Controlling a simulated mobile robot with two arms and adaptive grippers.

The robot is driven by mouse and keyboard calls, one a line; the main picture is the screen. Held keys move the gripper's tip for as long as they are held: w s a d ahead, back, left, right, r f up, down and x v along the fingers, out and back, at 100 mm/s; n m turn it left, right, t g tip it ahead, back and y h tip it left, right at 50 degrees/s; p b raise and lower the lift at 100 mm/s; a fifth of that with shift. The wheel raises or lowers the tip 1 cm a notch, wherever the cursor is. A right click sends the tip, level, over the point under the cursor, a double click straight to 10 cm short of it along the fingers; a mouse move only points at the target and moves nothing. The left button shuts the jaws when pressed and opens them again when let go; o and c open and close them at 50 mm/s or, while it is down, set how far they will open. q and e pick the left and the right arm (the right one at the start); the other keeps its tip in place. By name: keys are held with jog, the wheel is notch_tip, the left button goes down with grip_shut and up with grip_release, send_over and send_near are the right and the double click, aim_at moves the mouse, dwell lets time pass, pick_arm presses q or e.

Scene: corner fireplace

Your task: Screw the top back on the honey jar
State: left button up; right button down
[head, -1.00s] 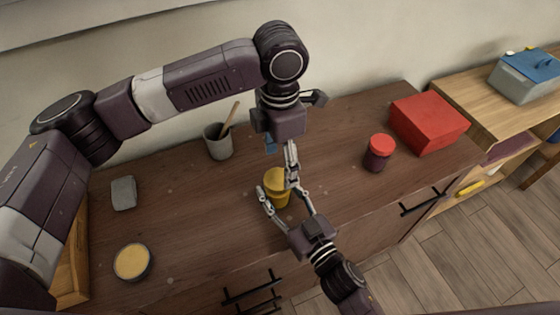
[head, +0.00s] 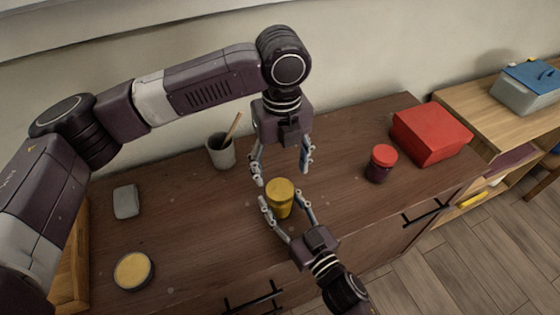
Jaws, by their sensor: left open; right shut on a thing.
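The honey jar (head: 281,207), amber with a flat yellow top (head: 280,188), stands upright on the brown cabinet top in the head view. I cannot tell how tightly the top sits. My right gripper (head: 288,205) comes from the front and is shut on the jar's body, one finger on each side. My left gripper (head: 281,176) hangs from above, just behind the jar. It is open and empty, its fingers spread wide and pointing down, apart from the top.
A jar with a red lid (head: 382,164) and a red box (head: 431,133) stand to the right. A grey cup (head: 220,152) with a wooden handle, a grey block (head: 126,201) and a round yellow-topped tin (head: 133,271) are on the left. The cabinet's front edge is close.

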aim_at(280, 189)
pick_arm(q)
jog(key=n, duration=0.7)
jog(key=shift+r, duration=0.3)
jog(key=n, duration=0.7)
jog(key=shift+a+r, duration=0.1)
jog(key=shift+r, duration=0.15)
jog(key=n, duration=0.7)
jog(key=shift+r+n, duration=0.25)
jog(key=shift+n, duration=0.05)
jog(key=n, duration=0.6)
jog(key=shift+s+a+r, duration=0.1)
jog(key=shift+r, duration=0.1)
jog(key=shift+f, duration=4)
